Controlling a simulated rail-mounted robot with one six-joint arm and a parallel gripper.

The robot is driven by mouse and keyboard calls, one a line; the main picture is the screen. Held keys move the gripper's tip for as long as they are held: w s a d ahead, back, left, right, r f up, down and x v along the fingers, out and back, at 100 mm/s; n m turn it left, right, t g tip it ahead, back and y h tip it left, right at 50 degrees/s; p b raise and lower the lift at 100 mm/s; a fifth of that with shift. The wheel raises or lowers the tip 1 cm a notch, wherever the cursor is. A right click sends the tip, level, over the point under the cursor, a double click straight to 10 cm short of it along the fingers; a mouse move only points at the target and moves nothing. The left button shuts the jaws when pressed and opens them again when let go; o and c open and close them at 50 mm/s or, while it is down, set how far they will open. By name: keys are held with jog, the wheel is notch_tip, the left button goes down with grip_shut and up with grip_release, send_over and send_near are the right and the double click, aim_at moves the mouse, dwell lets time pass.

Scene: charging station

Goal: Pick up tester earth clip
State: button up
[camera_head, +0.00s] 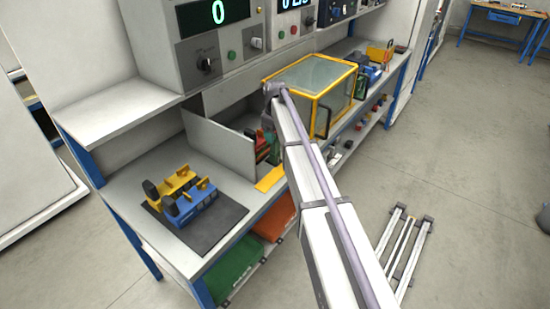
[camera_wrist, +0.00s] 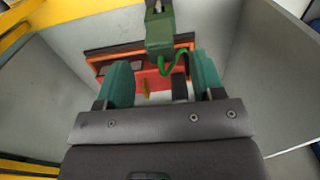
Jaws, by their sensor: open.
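A green clip (camera_wrist: 160,35) with a grey metal tip and a looped green cable (camera_wrist: 170,66) shows at the top middle of the wrist view. It looks like the earth clip. An orange-red device with a dark edge (camera_wrist: 112,56), probably the tester, lies behind and below it. My gripper (camera_wrist: 161,63) has two teal fingers standing apart, one on each side of the clip's lower end and cable. They do not visibly hold anything. In the head view my arm covers most of this spot; only some red and green parts (camera_head: 264,147) show beside a grey partition.
Grey partition walls (camera_wrist: 270,60) rise on both sides of the gripper. A yellow-framed clear box (camera_head: 312,82) stands just right of the bay. A black mat (camera_head: 228,218) with yellow and blue fixtures lies on the bench's near end. A shelf (camera_head: 115,112) overhangs the back.

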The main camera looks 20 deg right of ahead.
aim_at(275, 147)
notch_tip(275, 147, down, 7)
jog(key=b, duration=0.5)
jog(key=shift+b, duration=0.3)
jog(key=shift+r, duration=0.15)
jog(key=c, duration=0.8)
jog(key=shift+c, duration=0.2)
